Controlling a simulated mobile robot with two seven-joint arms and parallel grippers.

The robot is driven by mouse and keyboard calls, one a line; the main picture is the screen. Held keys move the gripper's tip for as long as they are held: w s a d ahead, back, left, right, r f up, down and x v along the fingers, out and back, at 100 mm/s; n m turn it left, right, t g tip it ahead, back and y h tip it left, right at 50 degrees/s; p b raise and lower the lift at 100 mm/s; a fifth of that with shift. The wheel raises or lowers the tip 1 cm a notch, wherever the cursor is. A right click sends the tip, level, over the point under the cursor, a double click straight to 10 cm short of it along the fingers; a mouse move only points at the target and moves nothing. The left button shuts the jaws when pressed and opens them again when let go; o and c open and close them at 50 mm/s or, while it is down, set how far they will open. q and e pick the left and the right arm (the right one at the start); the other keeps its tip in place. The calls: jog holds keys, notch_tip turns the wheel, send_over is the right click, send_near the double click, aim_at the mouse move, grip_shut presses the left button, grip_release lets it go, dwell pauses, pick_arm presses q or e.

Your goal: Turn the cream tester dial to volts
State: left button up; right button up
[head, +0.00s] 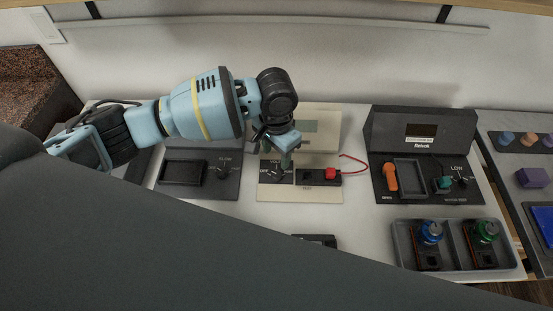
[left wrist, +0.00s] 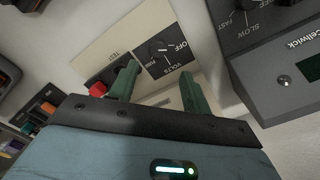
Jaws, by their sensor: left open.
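The cream tester (head: 322,148) stands at the middle of the bench, with its dark dial (head: 277,171) at the left of its front panel. In the left wrist view the dial (left wrist: 159,48) sits on a black plate with OFF and VOLTS printed beside it. I cannot tell clearly which mark its pointer faces. My left gripper (left wrist: 162,80) is open, its green fingers spread with nothing between them. In the head view the left gripper (head: 280,155) hangs just above the dial and partly hides the panel. Contact with the dial does not show. My right gripper is not in view.
A red plug (head: 330,173) with a red lead sits right of the dial. A grey unit (head: 225,184) stands to the left and a dark tester (head: 420,130) to the right. A grey tray (head: 402,245) holding blue and green parts is at the front right.

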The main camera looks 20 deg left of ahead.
aim_at(276, 174)
pick_arm(q)
jog(key=shift+s, duration=0.15)
jog(key=shift+s+d+f, duration=0.15)
jog(key=shift+s+f, duration=0.05)
jog(key=shift+f, duration=0.35)
notch_tip(276, 174, down, 5)
jog(key=shift+w+b, duration=0.1)
jog(key=shift+b, duration=0.35)
jog(key=shift+f, duration=0.75)
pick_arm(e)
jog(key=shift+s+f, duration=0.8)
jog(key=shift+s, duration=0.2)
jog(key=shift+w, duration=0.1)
pick_arm(q)
jog(key=c, duration=1)
